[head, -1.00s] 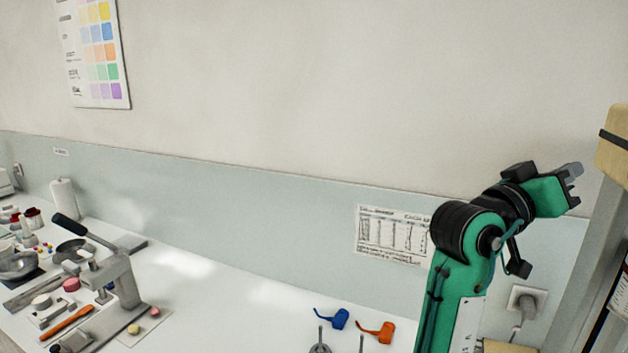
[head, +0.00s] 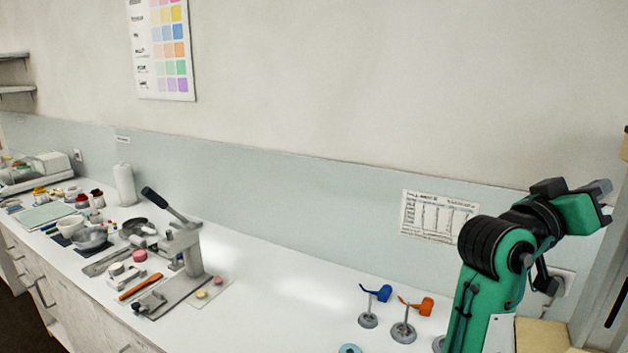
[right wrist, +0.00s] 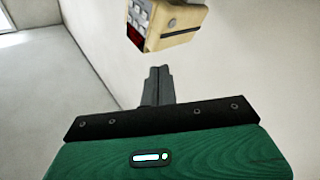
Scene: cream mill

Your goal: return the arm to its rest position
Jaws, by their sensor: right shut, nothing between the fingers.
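My right arm, green with black joints, stands raised at the right of the head view. Its gripper (head: 604,203) points to the right, above the counter and in front of the wall, and is shut and empty. In the right wrist view the two grey fingers (right wrist: 158,82) lie together with nothing between them. My left gripper is in neither view.
A white counter (head: 265,290) runs along the wall with a lever press (head: 188,255), bowls and small tools at the left. Blue (head: 383,293) and orange (head: 424,306) scoop-like items stand near the arm. A cream box-like device (right wrist: 170,22) is beyond the fingers.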

